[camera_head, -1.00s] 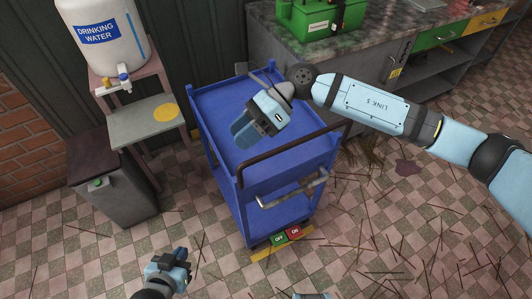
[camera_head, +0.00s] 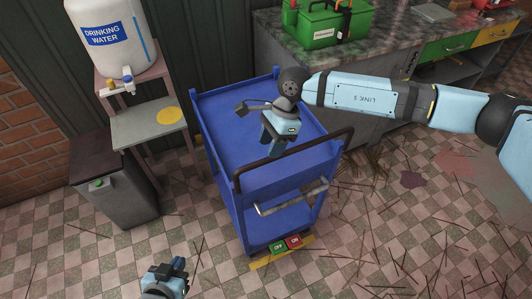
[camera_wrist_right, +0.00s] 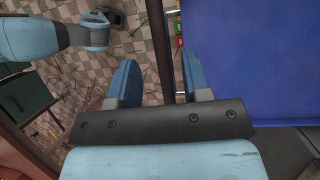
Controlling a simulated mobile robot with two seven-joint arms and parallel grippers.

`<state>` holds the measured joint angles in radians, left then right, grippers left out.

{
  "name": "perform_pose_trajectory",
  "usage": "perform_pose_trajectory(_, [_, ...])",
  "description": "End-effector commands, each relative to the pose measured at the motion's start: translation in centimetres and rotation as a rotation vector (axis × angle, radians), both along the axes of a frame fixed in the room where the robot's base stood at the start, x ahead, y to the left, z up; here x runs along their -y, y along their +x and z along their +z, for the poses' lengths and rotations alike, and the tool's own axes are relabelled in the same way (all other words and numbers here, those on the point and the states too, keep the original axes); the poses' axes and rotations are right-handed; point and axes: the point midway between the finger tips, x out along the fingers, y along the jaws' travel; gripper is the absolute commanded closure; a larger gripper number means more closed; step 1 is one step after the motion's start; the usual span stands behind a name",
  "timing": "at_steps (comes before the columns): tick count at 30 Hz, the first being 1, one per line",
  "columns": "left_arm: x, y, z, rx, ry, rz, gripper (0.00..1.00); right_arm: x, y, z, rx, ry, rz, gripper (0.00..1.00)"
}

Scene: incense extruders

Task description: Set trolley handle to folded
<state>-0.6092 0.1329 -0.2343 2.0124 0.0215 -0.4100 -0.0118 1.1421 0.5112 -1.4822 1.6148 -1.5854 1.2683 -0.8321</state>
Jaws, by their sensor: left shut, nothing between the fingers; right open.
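The blue trolley (camera_head: 225,210) stands in the middle of the head view. Its dark bar handle (camera_head: 300,151) spans the near end, standing out from the top tray's rim. My right gripper (camera_head: 270,146) points down over the top tray, just behind the handle in the head view, open. In the right wrist view the handle (camera_wrist_right: 156,45) runs lengthwise between the two open fingers (camera_wrist_right: 160,78); the gap in depth is unclear. My left gripper (camera_head: 175,268) is low at the bottom of the head view, shut and empty, apart from the trolley.
A grey bar (camera_head: 292,198) crosses the trolley's front below the handle. Green and red floor switches (camera_head: 286,244) lie at its foot. A water-dispenser stand (camera_head: 140,127) and grey bin (camera_head: 118,190) are left; a workbench (camera_head: 385,42) is behind. Thin sticks litter the right floor.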

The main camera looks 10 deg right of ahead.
Motion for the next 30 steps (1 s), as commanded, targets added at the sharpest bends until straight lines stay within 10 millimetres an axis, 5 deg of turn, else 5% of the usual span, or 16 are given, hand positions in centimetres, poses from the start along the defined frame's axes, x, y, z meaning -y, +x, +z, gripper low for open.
perform_pose_trajectory(9, [-0.1,-0.1,0.3,0.006,0.003,-0.002,1.00,-1.3,-0.8,-3.5,0.000,0.001,-0.001,0.56])
perform_pose_trajectory(19, [-0.1,-0.2,0.2,0.003,0.005,-0.002,1.00,-1.4,-0.9,-3.9,0.001,0.000,-0.001,0.56])
perform_pose_trajectory(25, [-0.1,-0.2,0.1,0.002,0.005,-0.003,1.00,-1.4,-0.9,-3.9,0.000,0.001,-0.001,0.99])
perform_pose_trajectory(30, [-0.1,-0.2,0.1,0.001,0.006,-0.003,1.00,-1.4,-0.9,-3.9,0.001,0.001,-0.001,1.00])
